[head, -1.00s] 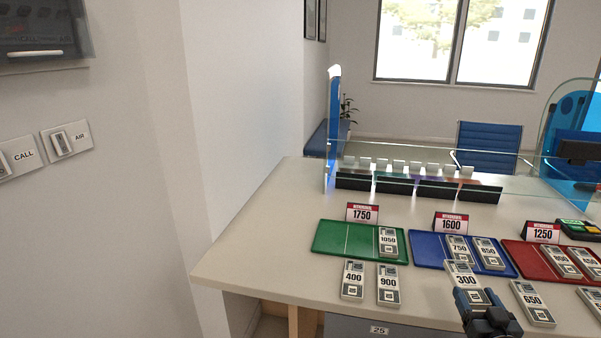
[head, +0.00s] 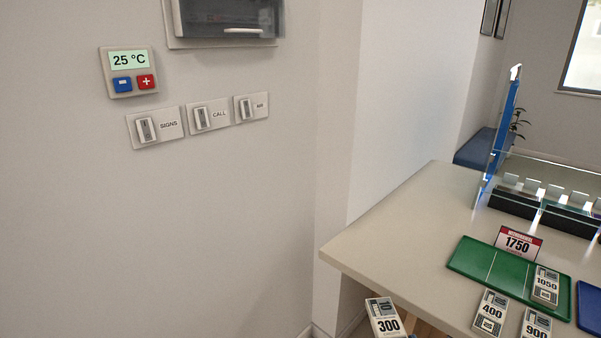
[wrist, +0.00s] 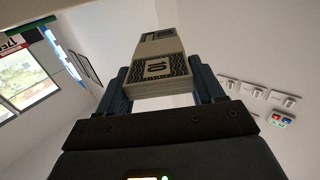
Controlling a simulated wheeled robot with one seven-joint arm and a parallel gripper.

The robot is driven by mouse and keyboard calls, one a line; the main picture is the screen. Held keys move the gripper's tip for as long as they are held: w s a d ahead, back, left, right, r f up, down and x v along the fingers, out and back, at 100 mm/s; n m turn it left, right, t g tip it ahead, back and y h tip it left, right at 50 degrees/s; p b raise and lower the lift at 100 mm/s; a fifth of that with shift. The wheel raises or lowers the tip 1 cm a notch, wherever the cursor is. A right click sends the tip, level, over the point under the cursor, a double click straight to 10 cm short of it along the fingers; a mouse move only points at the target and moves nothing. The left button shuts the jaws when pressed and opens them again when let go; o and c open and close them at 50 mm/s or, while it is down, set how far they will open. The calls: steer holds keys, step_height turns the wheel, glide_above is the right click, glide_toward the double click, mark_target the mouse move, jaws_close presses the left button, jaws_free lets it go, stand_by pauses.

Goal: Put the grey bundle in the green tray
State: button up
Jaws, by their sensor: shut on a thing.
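My gripper (wrist: 163,88) is shut on a grey bundle (wrist: 158,68), with a finger on each side of it in the wrist view.
Bundles 400 (head: 490,313) and 900 (head: 536,325) lie on the counter in front of the green tray. A blue tray (head: 590,305) is at the right edge. A glass screen (head: 505,125) stands behind. The counter's left end (head: 400,235) is clear.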

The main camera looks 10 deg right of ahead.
steer(key=shift+w+a+y, duration=0.1)
steer(key=shift+a+y, duration=0.2)
steer(key=shift+a, duration=0.75)
steer(key=s+d+r+m+g+h, duration=0.1)
steer(key=s+d+h, duration=0.3)
steer(key=d, duration=1)
steer(key=s+d+r+m+g+h+p, duration=0.1)
steer(key=s+d+m+h, duration=0.3)
steer(key=s+d, duration=0.6)
steer(key=s+d+r+m+g+h, duration=0.2)
steer(key=s+d, duration=0.5)
steer(key=d, duration=1.1)
steer(key=m+g+h, duration=0.1)
steer(key=h, duration=0.1)
steer(key=shift+s+d+r+h, duration=0.25)
steer(key=shift+d+h, duration=0.05)
steer(key=shift+d, duration=0.05)
